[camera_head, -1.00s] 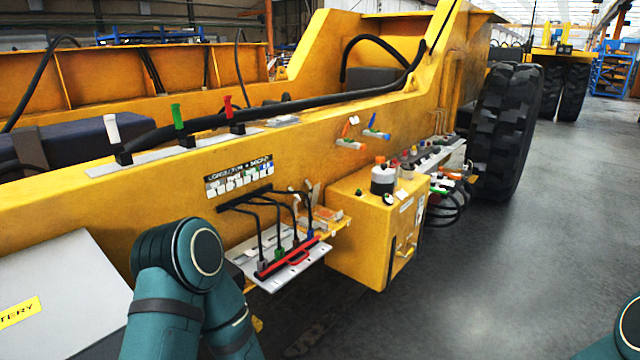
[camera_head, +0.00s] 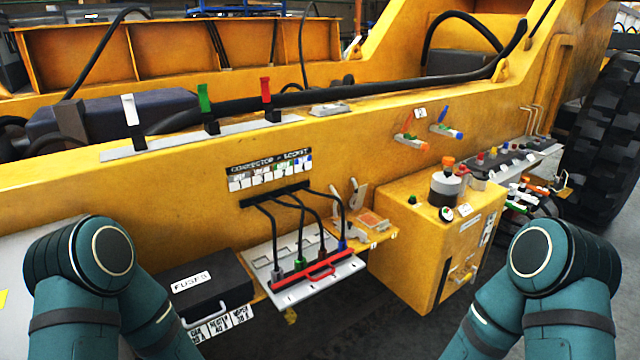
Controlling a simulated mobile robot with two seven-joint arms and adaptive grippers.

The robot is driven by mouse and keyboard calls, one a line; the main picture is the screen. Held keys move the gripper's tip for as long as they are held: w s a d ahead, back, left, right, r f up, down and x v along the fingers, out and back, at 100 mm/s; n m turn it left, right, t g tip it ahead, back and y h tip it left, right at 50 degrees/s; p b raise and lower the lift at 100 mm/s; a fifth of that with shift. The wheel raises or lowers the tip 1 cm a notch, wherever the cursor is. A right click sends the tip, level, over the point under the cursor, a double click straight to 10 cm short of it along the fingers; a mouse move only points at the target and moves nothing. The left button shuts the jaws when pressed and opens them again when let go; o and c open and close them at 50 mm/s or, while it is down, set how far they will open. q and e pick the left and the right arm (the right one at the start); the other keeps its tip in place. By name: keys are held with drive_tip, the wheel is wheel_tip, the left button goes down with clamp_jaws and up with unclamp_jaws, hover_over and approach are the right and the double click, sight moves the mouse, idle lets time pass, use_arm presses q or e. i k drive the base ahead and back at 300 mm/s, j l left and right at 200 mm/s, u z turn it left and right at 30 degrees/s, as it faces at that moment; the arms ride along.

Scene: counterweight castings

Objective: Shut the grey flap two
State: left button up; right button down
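A light grey plate (camera_head: 345,272) juts from the yellow frame at the lower middle. Small marks show along its front edge, too small to read surely. Pale flap-like pieces (camera_head: 262,262) lie at the back of the plate, behind the plugs; which one is flap two, and whether it is open, I cannot tell. Black cables end in a grey plug (camera_head: 277,272), a green plug (camera_head: 300,263), a red one and a blue plug (camera_head: 342,244) on the plate. A red bar with a handle (camera_head: 318,272) lies across it. Both my arms show, but neither gripper is in view.
A black fuse box (camera_head: 212,285) with a handle stands left of the plate. A yellow box (camera_head: 410,235) with a bottle-like part on top stands to the right. White, green and red levers (camera_head: 205,105) rise from the frame. Dark floor lies below.

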sight(361, 191)
drive_tip(key=i+l+u, duration=0.25)
drive_tip(key=l+u, duration=0.25)
drive_tip(key=i+l+u, duration=0.1)
drive_tip(key=l+u, duration=0.15)
